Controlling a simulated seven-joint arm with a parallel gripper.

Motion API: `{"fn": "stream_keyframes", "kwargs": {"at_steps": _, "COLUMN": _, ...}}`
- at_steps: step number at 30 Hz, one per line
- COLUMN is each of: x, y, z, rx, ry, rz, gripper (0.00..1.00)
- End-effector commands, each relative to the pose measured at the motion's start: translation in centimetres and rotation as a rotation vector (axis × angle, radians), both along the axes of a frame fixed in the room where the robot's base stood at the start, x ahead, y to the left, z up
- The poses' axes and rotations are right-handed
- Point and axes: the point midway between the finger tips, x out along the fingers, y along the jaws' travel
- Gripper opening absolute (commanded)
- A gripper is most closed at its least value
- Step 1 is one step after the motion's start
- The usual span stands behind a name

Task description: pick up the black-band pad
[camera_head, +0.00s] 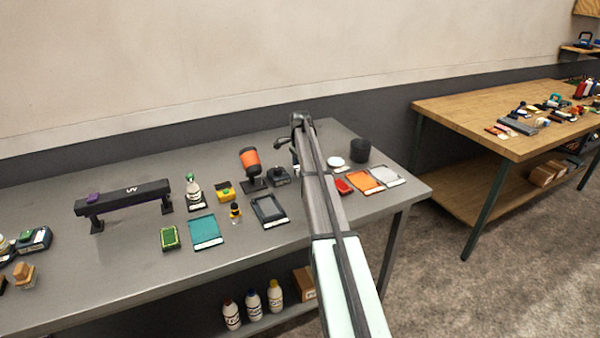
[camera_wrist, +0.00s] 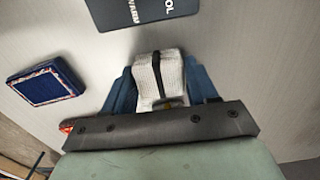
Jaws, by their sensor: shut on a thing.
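The black-band pad (camera_wrist: 146,76) is a white, woven-looking pad with a dark band across it, in the middle of the wrist view. My gripper (camera_wrist: 161,88) has blue fingers on both sides of the pad and is shut on it. The pad's near end is hidden by my gripper body. Whether the pad touches the table or is clear of it, I cannot tell. In the head view my arm hides the pad and the fingers.
In the wrist view a blue pad (camera_wrist: 44,86) lies left and a dark lettered card (camera_wrist: 145,10) lies beyond. The head view shows a grey table (camera_head: 130,280) with a black UV stand (camera_head: 130,190), an orange-and-black device (camera_head: 251,163), a teal mat (camera_head: 206,231) and a black cup (camera_head: 360,150).

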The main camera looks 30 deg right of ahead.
Motion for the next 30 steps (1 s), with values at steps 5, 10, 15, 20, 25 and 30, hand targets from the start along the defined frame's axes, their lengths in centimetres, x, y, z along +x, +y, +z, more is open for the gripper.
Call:
{"fn": "stream_keyframes", "kwargs": {"at_steps": 5, "x": 0.0, "y": 0.0, "z": 0.0, "rx": 0.000, "ry": 0.000, "rz": 0.000, "gripper": 0.32}}
{"fn": "stream_keyframes", "kwargs": {"at_steps": 10, "x": 0.0, "y": 0.0, "z": 0.0, "rx": 0.000, "ry": 0.000, "rz": 0.000, "gripper": 0.28}}
{"fn": "stream_keyframes", "kwargs": {"at_steps": 15, "x": 0.0, "y": 0.0, "z": 0.4, "rx": 0.000, "ry": -0.001, "rz": 0.000, "gripper": 0.28}}
{"fn": "stream_keyframes", "kwargs": {"at_steps": 20, "x": 0.1, "y": 0.0, "z": 2.3, "rx": 0.000, "ry": -0.001, "rz": 0.000, "gripper": 0.28}}
{"fn": "stream_keyframes", "kwargs": {"at_steps": 25, "x": 0.1, "y": 0.0, "z": 5.4, "rx": -0.001, "ry": -0.001, "rz": 0.000, "gripper": 0.28}}
{"fn": "stream_keyframes", "kwargs": {"at_steps": 30, "x": 0.1, "y": 0.0, "z": 8.0, "rx": 0.000, "ry": -0.001, "rz": 0.000, "gripper": 0.28}}
